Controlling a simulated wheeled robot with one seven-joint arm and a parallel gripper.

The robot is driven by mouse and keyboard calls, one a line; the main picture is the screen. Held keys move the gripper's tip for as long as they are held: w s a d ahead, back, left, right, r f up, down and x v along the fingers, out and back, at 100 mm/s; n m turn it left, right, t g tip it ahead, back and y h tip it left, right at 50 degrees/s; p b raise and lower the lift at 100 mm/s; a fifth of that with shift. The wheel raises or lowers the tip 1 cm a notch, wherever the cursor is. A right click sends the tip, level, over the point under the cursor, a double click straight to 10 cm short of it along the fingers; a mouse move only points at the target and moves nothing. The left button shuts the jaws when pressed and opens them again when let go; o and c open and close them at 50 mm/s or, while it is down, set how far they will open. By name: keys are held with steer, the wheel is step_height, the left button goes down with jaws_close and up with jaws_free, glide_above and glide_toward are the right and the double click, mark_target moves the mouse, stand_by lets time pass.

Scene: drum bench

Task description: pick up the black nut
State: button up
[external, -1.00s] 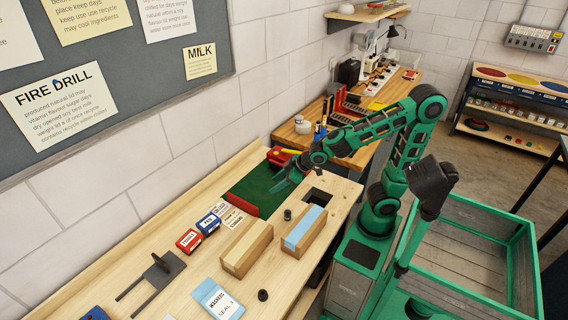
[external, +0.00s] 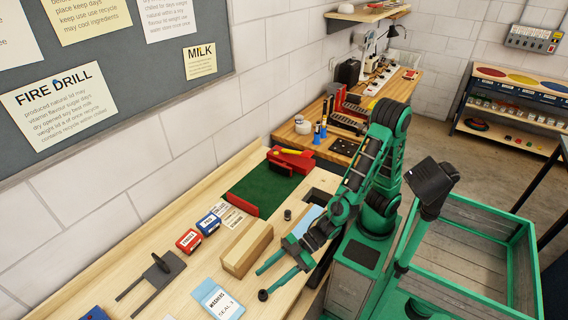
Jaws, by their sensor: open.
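A small black nut (external: 262,295) lies on the wooden bench near its front edge, right of the washers packet. A second small black piece (external: 287,214) stands farther back, beside the green mat; I cannot tell which is meant or its exact shape. My green gripper (external: 264,282) is open and empty, its two fingers pointing left over the bench. The tip of its nearer finger appears right at the front black nut. I cannot tell whether it touches or hovers above. The nut does not appear between the fingers.
A cardboard box (external: 246,249) stands just behind the fingers. A blue-topped box (external: 307,220) is partly hidden by my arm. Small red (external: 189,241) and blue (external: 209,224) boxes and a dark forked piece (external: 151,275) lie farther left.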

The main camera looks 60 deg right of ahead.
mark_target(264, 291)
steer(key=shift+f, duration=2.3)
step_height(264, 291, down, 2)
steer(key=shift+f, duration=0.1)
steer(key=shift+x, duration=1.1)
steer(key=shift+w+a+f, duration=0.15)
steer(key=shift+w+a, duration=0.05)
steer(key=shift+a, duration=0.1)
steer(key=c, duration=1.1)
